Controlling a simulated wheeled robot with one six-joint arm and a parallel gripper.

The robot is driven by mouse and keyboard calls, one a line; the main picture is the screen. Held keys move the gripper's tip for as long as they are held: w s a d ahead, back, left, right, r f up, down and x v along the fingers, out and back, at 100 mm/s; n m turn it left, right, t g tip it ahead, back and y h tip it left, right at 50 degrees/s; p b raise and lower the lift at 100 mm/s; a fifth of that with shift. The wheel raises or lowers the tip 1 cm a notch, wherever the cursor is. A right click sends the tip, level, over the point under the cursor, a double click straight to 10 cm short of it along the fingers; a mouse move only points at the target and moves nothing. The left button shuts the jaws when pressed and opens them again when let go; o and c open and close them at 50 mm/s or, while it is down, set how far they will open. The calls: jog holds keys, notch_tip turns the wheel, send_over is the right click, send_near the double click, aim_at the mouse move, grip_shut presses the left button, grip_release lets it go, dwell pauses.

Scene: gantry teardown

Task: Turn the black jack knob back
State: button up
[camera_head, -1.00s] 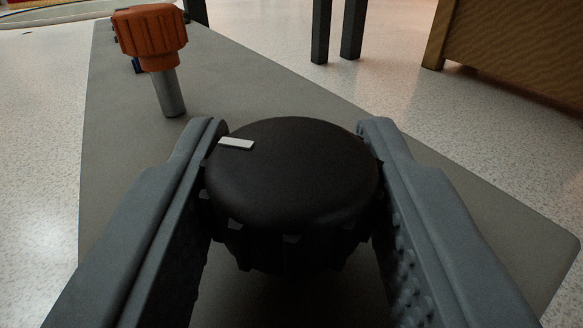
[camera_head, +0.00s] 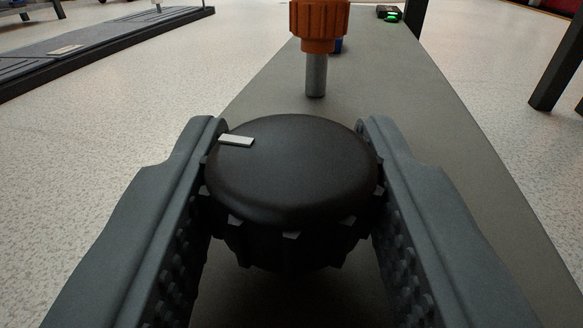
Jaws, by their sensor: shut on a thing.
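The black jack knob (camera_head: 295,175) is round with a ribbed side and fills the middle of the view. A short white mark (camera_head: 236,140) lies on its top near the left edge. My gripper (camera_head: 290,150) is shut on the knob, one grey finger on the left side and one on the right. The knob's underside and whatever carries it are hidden in shadow.
An orange ribbed knob (camera_head: 319,22) on a grey post (camera_head: 316,75) stands behind the black knob on the grey plate (camera_head: 400,105). A small device with a green light (camera_head: 391,16) lies at the plate's far end. A dark low platform (camera_head: 100,45) is on the floor at far left.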

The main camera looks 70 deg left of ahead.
jog(key=shift+n+g, duration=0.4)
jog(key=shift+g, duration=0.2)
jog(key=o, duration=1)
jog(key=v, duration=1.2)
jog(key=shift+w+f, duration=0.1)
jog(key=shift+f, duration=0.05)
